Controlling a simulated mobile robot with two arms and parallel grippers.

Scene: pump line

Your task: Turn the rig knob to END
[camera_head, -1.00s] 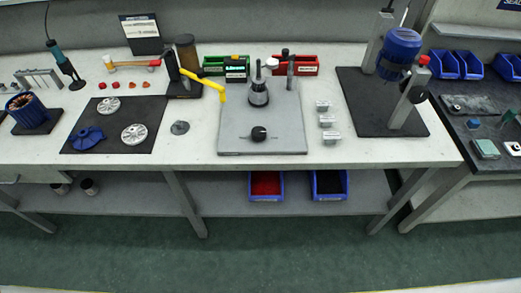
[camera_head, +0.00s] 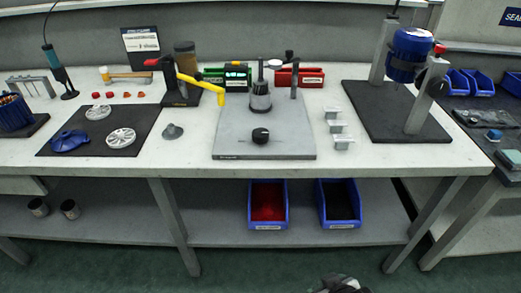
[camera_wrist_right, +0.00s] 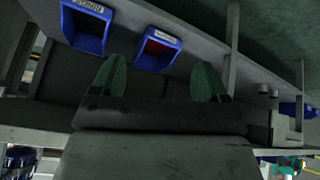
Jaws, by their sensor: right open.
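The rig is a grey base plate (camera_head: 235,125) near the front middle of the bench in the head view. Its black round knob (camera_head: 261,136) sits near the plate's front edge. The marks around the knob, including END, are too small to read. A dark post with a round grey base (camera_head: 260,98) stands behind the knob on the plate. My right gripper shows in the right wrist view (camera_wrist_right: 158,80), its two green fingers apart and nothing between them. Part of my right arm shows at the bottom of the head view, low in front of the bench. My left gripper is not in view.
A yellow-handled lever stand (camera_head: 181,95) is left of the plate, and small metal blocks (camera_head: 338,125) are right. A blue motor on a stand (camera_head: 410,55) rises further right. Red (camera_head: 267,205) and black-filled (camera_head: 338,205) blue bins sit on the shelf below.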

